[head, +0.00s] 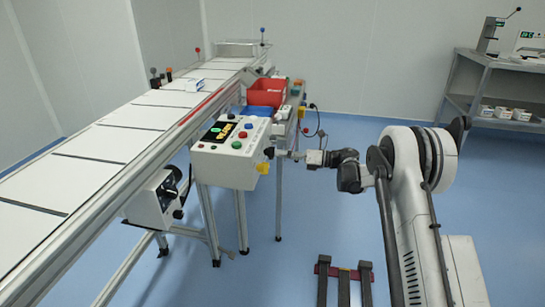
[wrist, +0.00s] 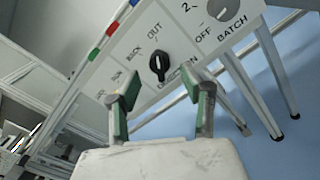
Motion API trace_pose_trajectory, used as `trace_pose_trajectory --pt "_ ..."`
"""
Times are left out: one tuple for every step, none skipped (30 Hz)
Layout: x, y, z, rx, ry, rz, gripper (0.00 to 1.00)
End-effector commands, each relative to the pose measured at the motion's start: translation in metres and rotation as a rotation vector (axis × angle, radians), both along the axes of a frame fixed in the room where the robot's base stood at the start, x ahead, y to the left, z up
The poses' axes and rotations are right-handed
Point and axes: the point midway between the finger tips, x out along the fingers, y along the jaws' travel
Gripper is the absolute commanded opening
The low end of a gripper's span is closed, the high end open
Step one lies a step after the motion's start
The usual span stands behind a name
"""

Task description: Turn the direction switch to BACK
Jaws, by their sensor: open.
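The direction switch (wrist: 159,64) is a round black knob on a white panel (wrist: 188,58) in the wrist view, with DIRECTION printed beside it. OUT and BACK are printed by the knob, on its upper left side. The knob carries a pale line, but which label it points to is unclear. My gripper (wrist: 164,94) is open, its two green-padded fingers on either side below the knob in the picture, and nothing is between them. In the head view my gripper (head: 292,155) is close to the right side of the white control box (head: 226,166).
A grey round control (wrist: 223,7) marked OFF and BATCH is near the switch. Colored buttons and a display (head: 218,132) top the control box. A long conveyor (head: 125,120) runs behind it, and a red bin (head: 266,90) stands beyond. Blue floor (head: 330,220) is open at right.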

Motion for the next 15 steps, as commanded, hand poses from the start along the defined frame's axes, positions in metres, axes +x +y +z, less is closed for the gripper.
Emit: trace_pose_trajectory --pt "0.001 0.009 -0.002 0.000 0.000 0.002 0.42" --pt "0.001 0.013 -0.001 0.001 0.000 0.001 0.42" --pt "0.002 0.018 -0.001 0.000 0.000 0.000 0.42" --pt "0.003 0.022 -0.001 0.001 0.000 0.001 0.42" --pt "0.003 0.025 -0.001 0.000 0.000 0.001 0.42" --pt "0.004 0.029 -0.001 0.000 0.000 0.001 0.42" --pt "0.004 0.031 -0.001 0.001 0.000 0.001 0.42" --pt "0.004 0.033 -0.001 0.000 0.000 0.000 0.42" --pt "0.005 0.035 0.000 0.000 0.000 0.000 0.42" --pt "0.005 0.036 0.000 0.001 0.000 -0.001 0.42" --pt "0.005 0.036 0.000 0.000 0.000 -0.001 0.42" --pt "0.005 0.037 0.000 0.000 0.000 -0.001 0.42" --pt "0.006 0.037 0.000 0.000 0.000 -0.001 0.42" --pt "0.006 0.038 0.000 0.000 0.000 -0.001 0.42" --pt "0.006 0.038 0.000 0.000 0.000 -0.001 0.42"
